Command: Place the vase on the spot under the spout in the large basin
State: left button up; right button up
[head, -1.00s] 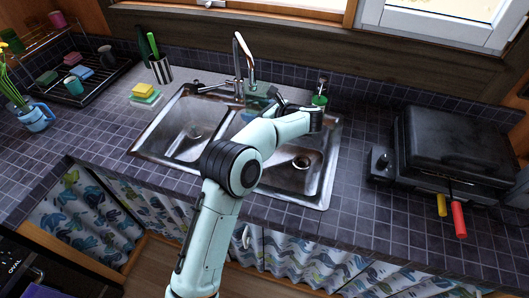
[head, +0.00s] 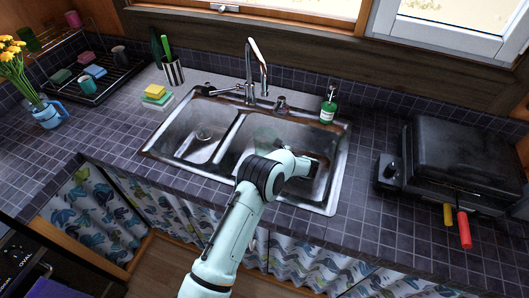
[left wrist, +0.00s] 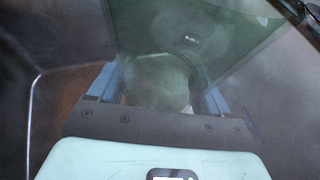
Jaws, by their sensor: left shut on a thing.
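The vase, a see-through green glass piece, shows faintly in the head view (head: 266,138) at the left part of the large basin (head: 322,190), partly hidden by my arm. In the left wrist view the vase (left wrist: 160,82) fills the space between the blue-grey fingers of my left gripper (left wrist: 158,92), which is shut on it. My arm hides the gripper in the head view. The chrome spout (head: 257,52) rises behind the basins, its end above the back of the large basin. I cannot tell whether the vase touches the basin floor. My right gripper is not in view.
The small basin (head: 190,140) lies to the left. A green soap bottle (head: 328,105) stands behind the large basin. Sponges (head: 155,93) and a striped utensil cup (head: 173,70) are at back left, a black grill (head: 465,155) at right.

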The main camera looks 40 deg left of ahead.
pick_arm(q)
jog(key=shift+w+f, duration=0.1)
jog(key=shift+f, duration=0.2)
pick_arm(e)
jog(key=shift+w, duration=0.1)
pick_arm(q)
jog(key=shift+f, duration=0.15)
jog(key=o, duration=1.4)
jog(key=shift+o, duration=0.2)
jog(key=shift+r, duration=0.25)
jog(key=b+v, duration=0.2)
jog(key=v, duration=1)
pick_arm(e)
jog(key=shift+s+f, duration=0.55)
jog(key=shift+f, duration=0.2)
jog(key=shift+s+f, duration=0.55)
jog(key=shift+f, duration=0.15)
pick_arm(q)
jog(key=shift+f, duration=0.1)
